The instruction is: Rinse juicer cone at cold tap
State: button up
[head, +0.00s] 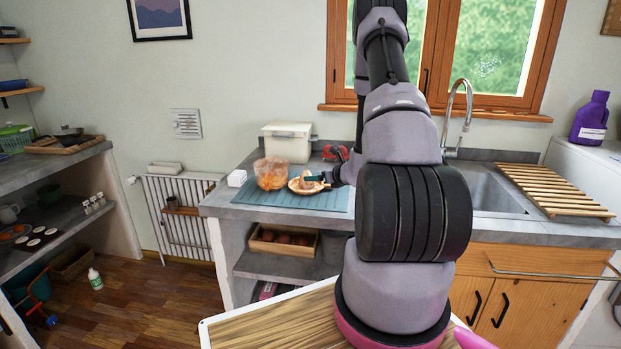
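A small tan-orange dish-like piece (302,189), which looks like the juicer cone, lies on the blue mat (250,196) on the counter. My gripper (318,179) reaches in from the right, low over the mat, with its dark fingertips at this piece. The fingers are too small and partly hidden to tell whether they are open or hold it. The chrome tap (461,100) curves up behind the sink (488,192), right of my arm. My arm hides the left part of the sink and the counter between. No running water is visible.
A clear bowl with orange contents (271,173) stands just left of the piece. A white lidded box (287,143) and a red object (335,153) stand behind. A slatted wooden rack (552,190) lies right of the sink. A white block (237,178) sits at the mat's left.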

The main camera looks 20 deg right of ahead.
jog(key=v, duration=0.4)
jog(key=shift+s+a+r, duration=0.1)
jog(key=shift+a+r, duration=0.1)
jog(key=shift+r, duration=0.1)
jog(key=s+a+r+n+g+y, duration=0.2)
jog(key=a+r+n+y, duration=0.5)
jog(key=a+r, duration=0.65)
jog(key=s+a+r+n+g, duration=0.5)
jog(key=s+a+r+n, duration=0.3)
jog(key=a+r+n, duration=0.15)
jog(key=s+d+r+n+h, duration=0.1)
jog(key=s+r+n+h, duration=0.1)
jog(key=s, duration=0.4)
jog(key=s+d+r+n+h, duration=0.1)
jog(key=s+r+n+h, duration=0.2)
jog(key=s+n, duration=0.3)
jog(key=s+d+r+n+h, duration=0.1)
jog(key=s+r+n+h, duration=0.1)
jog(key=s+r+n, duration=0.2)
jog(key=shift+s+d+r+n+t, duration=0.35)
jog(key=shift+s+n, duration=0.2)
jog(key=shift+s, duration=0.6)
